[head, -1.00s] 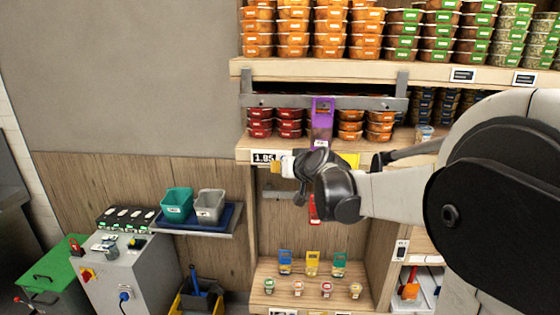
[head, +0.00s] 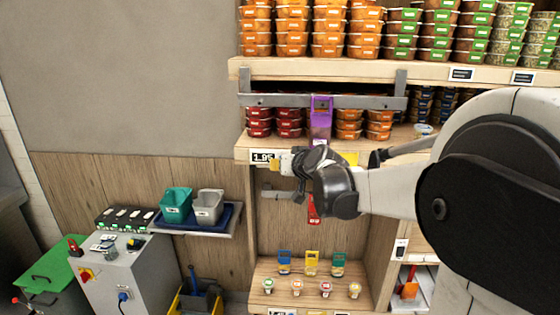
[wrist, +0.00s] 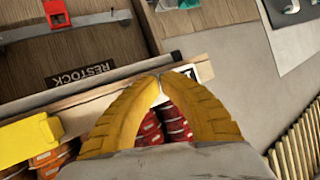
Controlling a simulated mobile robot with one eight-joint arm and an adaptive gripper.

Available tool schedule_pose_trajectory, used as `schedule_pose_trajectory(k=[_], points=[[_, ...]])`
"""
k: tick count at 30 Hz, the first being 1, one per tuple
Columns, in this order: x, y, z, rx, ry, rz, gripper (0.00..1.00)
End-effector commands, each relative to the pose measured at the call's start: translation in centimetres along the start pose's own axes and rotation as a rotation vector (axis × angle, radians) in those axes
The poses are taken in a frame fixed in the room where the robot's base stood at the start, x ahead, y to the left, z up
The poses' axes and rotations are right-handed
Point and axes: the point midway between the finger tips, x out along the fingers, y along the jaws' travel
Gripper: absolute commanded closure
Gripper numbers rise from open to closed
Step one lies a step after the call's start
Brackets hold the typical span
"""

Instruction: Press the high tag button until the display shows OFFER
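A price tag (head: 262,156) with a black and white display sits on the front edge of the middle shelf and seems to read 1.95. No OFFER text shows on it. My gripper (head: 273,165) is at the tag's right end, just in front of the shelf edge. In the wrist view its yellow fingers (wrist: 160,82) meet at their tips with nothing held between them. Part of the tag (wrist: 187,73) shows just beyond the tips, mostly edge-on. I cannot tell whether the fingertips touch it, and its button is not visible.
A purple holder (head: 320,120) hangs from a metal rail above the shelf. A yellow block (wrist: 28,142) and a RESTOCK label (wrist: 82,75) lie near the fingers. Red tubs (head: 288,122) stand behind the tag. A grey cabinet (head: 125,275) stands at the lower left.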

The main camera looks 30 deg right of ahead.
Motion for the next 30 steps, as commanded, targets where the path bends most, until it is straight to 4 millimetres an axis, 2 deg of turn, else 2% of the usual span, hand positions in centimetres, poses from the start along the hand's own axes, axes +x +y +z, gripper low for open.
schedule_pose_trajectory(k=[30], points=[[0.69, 0.37, -0.35, 0.000, 0.000, 0.000, 1.00]])
